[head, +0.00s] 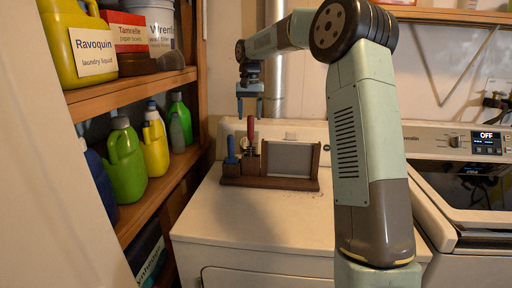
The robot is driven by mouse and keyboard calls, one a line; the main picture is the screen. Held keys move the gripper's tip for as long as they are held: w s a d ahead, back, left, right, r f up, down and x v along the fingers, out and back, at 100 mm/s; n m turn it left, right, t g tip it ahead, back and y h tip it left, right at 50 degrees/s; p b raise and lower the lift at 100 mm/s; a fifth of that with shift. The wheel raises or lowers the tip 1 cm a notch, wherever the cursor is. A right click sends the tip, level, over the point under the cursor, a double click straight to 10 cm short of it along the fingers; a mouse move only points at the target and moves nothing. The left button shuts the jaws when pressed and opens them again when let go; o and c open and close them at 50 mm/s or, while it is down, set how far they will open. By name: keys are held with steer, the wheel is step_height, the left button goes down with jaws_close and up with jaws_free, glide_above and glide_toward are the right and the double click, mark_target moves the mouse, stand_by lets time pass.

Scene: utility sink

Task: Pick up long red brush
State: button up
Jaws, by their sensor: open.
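The long red brush (250,130) stands upright in a brown wooden holder (270,183) on top of the white machine. Only its red handle shows clearly; its lower end is hidden in or behind the holder. My gripper (250,112) is open and points down, with its fingertips at about the top of the red handle in the picture. I cannot tell whether the fingers are around the handle or in front of or behind it.
A blue-handled tool (231,148) stands close left of the brush in the holder. A wooden shelf (150,218) with several bottles is at the left. A washer with a control panel (485,143) is at the right. The white machine top (260,222) is clear in front.

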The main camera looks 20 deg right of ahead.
glide_above(251, 140)
steer(key=shift+w+d+f, duration=0.1)
steer(key=shift+w+f, duration=0.15)
steer(key=shift+f, duration=1.05)
steer(key=shift+w+f, duration=0.2)
steer(key=shift+f, duration=1.1)
jaws_close()
